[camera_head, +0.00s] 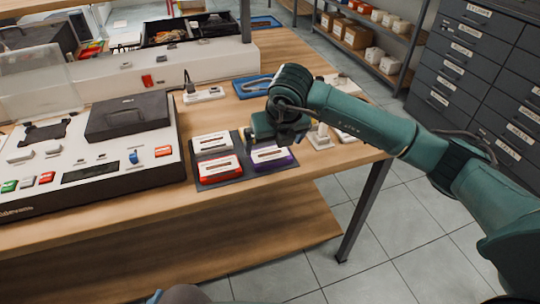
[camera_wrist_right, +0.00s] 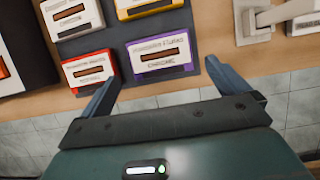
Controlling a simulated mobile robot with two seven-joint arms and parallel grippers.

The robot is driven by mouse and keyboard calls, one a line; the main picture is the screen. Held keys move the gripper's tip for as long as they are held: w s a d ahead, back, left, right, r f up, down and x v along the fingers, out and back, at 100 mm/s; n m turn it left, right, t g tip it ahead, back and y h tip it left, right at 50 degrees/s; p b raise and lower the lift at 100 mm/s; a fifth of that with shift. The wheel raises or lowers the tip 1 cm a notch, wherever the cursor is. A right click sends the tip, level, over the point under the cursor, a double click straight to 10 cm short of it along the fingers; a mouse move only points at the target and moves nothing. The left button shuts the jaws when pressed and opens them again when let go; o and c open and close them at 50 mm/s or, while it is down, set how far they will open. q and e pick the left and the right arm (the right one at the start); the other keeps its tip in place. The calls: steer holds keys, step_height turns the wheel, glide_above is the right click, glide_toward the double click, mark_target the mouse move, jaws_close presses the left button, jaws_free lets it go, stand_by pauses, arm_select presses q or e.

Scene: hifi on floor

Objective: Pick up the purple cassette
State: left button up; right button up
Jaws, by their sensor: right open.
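The purple cassette (camera_head: 283,161) lies flat at the front right of a dark tray on the wooden table, partly hidden by my right gripper in the head view. In the right wrist view the purple cassette (camera_wrist_right: 160,56) shows whole, with a white label and a brown window. My right gripper (camera_head: 262,137) is above the tray, by the cassette's back side in the picture. In the right wrist view its open fingers (camera_wrist_right: 161,72) are spread on either side below the purple cassette, with nothing between them. Contact cannot be told. My left gripper is not in view.
The dark tray (camera_head: 241,161) also holds a red cassette (camera_head: 218,170), a grey-white one (camera_head: 211,142) and a yellow one (camera_wrist_right: 145,7). A large white deck (camera_head: 110,182) stands left. A white stand (camera_head: 320,138) is close on the right, near the table's edge.

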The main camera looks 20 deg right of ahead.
mark_target(270, 154)
steer(key=x, duration=0.5)
steer(key=shift+w+f+p, duration=0.15)
steer(key=shift+f+p, duration=0.2)
steer(key=shift+c, duration=0.2)
steer(key=c, duration=0.7)
steer(key=shift+r, duration=0.1)
